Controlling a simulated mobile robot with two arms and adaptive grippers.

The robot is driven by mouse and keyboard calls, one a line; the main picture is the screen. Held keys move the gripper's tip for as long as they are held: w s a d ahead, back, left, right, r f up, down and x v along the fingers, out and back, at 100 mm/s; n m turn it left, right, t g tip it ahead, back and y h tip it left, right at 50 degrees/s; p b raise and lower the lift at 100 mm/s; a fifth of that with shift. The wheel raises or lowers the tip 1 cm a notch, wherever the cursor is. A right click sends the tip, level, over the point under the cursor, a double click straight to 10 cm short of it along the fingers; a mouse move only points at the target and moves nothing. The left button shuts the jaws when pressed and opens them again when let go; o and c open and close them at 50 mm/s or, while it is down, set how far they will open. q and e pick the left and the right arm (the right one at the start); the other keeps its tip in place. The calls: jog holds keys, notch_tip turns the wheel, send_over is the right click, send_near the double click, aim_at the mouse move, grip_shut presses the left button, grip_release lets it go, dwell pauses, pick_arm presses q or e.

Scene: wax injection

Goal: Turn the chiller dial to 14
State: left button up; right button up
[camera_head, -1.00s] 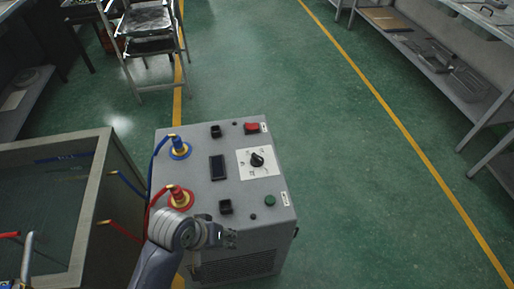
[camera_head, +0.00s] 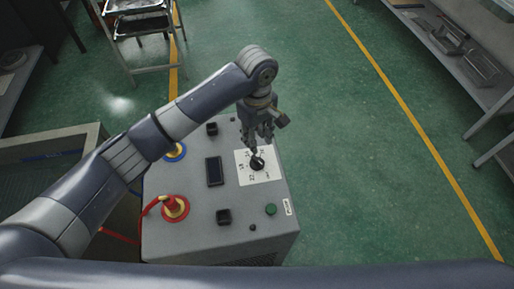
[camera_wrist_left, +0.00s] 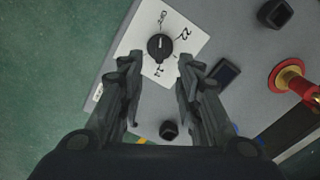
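The chiller dial (camera_head: 257,163) is a black round knob on a white plate (camera_head: 243,178) with small number marks, on the chiller's grey top. In the left wrist view the dial (camera_wrist_left: 160,47) has a pale pointer line; its exact setting is hard to tell. My left gripper (camera_head: 257,141) points down just above the dial, at the plate's far edge. In the left wrist view its two fingers (camera_wrist_left: 158,64) are apart and empty, with the dial ahead between the tips, apparently not touched. My right gripper is not in view.
The grey chiller (camera_head: 190,238) also carries a dark display (camera_head: 214,172), black sockets, a green button (camera_head: 270,210) and a red hose fitting (camera_head: 175,207). A tank (camera_head: 30,147) stands at left. Shelves (camera_head: 470,60) stand at right beyond clear green floor.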

aim_at(257, 160)
pick_arm(q)
notch_tip(257, 160, down, 10)
jog(key=shift+w+a+f, duration=0.1)
jog(key=shift+f, duration=0.05)
dwell(0.4)
grip_shut()
